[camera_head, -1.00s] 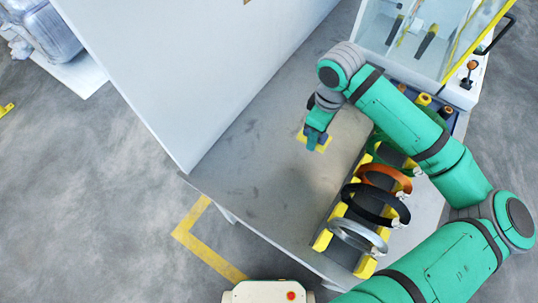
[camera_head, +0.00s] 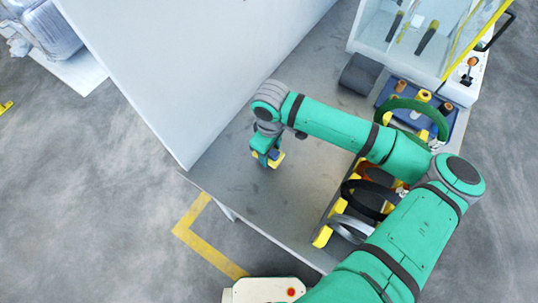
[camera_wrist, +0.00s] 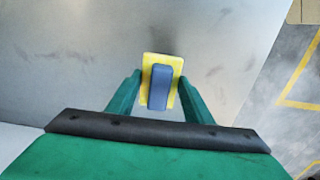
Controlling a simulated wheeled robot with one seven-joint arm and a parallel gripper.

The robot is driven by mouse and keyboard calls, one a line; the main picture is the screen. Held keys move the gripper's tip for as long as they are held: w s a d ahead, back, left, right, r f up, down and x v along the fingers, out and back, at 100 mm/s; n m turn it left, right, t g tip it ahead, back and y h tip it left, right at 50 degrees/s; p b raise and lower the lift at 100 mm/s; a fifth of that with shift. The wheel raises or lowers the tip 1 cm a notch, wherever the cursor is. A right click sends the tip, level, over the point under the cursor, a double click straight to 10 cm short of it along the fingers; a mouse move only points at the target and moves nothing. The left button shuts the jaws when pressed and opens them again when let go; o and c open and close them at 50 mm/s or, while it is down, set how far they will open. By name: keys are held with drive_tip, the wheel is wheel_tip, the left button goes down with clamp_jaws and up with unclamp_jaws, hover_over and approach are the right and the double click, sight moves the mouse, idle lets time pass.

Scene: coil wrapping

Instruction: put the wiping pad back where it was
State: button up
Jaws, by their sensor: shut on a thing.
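The wiping pad (camera_head: 278,161) has a yellow base and a blue block handle. It shows upright to the camera in the wrist view (camera_wrist: 160,85), between my two green fingers. My gripper (camera_head: 268,155) is shut on the pad by its handle, pointing down at the grey table (camera_head: 225,175) left of the ring rack. The fingers hide part of the pad in the head view. I cannot tell whether the pad touches the table or hangs just above it.
A tall pale panel (camera_head: 190,60) borders the table on the left. A rack with yellow blocks (camera_head: 322,236) carries black and grey rings, partly behind my arm. A green ring (camera_head: 414,103) stands near a blue tray. A glass-fronted machine (camera_head: 405,40) is at the back. Dark smudges mark the table.

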drive_tip(key=shift+a+f, duration=0.15)
drive_tip(key=shift+f, duration=1.6)
drive_tip(key=o, duration=1)
drive_tip(key=shift+s+f, duration=0.1)
wheel_tip(320, 180, up, 12)
drive_tip(key=shift+r, duration=0.15)
